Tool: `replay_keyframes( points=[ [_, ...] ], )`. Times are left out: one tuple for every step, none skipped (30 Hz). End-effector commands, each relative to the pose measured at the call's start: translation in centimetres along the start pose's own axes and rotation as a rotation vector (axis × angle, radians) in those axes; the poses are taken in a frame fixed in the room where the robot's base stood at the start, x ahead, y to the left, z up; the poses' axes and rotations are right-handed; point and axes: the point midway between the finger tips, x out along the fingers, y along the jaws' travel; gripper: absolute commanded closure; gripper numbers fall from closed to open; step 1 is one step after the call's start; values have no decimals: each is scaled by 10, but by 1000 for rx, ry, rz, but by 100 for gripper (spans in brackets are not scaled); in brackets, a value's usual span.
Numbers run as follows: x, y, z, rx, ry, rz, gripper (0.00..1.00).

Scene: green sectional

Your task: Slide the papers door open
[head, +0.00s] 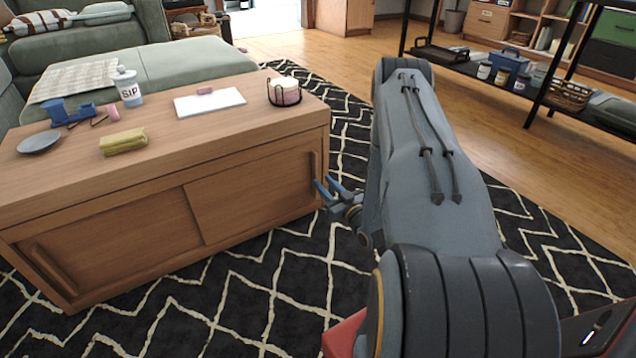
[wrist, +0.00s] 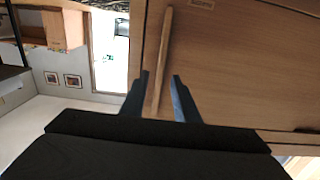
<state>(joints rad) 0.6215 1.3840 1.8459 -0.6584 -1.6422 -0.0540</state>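A low wooden cabinet (head: 150,168) stands at the left in the head view, with two sliding doors in its front. The right door (head: 255,188) has a vertical bar handle (head: 312,170) near its right edge. The left door (head: 115,245) has a handle (head: 50,268) near its left edge. My gripper (head: 328,186) is at the right door's handle. In the wrist view my gripper (wrist: 160,76) is open, its blue fingers on either side of the handle (wrist: 164,50), with gaps showing.
On the cabinet top are a white SIP jar (head: 127,88), a yellow block (head: 123,142), a grey plate (head: 40,142), a white board (head: 209,102) and a candle in a wire holder (head: 285,93). A green sofa (head: 160,62) is behind. Patterned rug (head: 240,290) lies clear in front.

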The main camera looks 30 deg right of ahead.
Motion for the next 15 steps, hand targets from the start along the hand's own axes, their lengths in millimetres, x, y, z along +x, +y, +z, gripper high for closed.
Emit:
replay_keyframes(
  points=[
    [10,-1,2,-2,2,-2,72],
    [14,-1,2,-2,1,-1,72],
    [20,0,2,-2,1,-1,72],
    [24,0,2,-2,1,-1,72],
    [27,0,2,-1,1,-1,72],
    [31,0,2,-1,1,-1,72],
    [33,0,2,-1,0,-1,72],
    [35,0,2,-1,0,0,72],
    [38,0,1,-1,-1,0,72],
    [39,0,1,-1,-1,1,72],
    [40,0,1,-1,-1,1,72],
    [40,0,1,-1,-1,1,72],
    [41,0,0,-1,-1,1,72],
    [41,0,0,-1,-1,1,72],
    [41,0,0,0,-1,1,72]
  ],
)
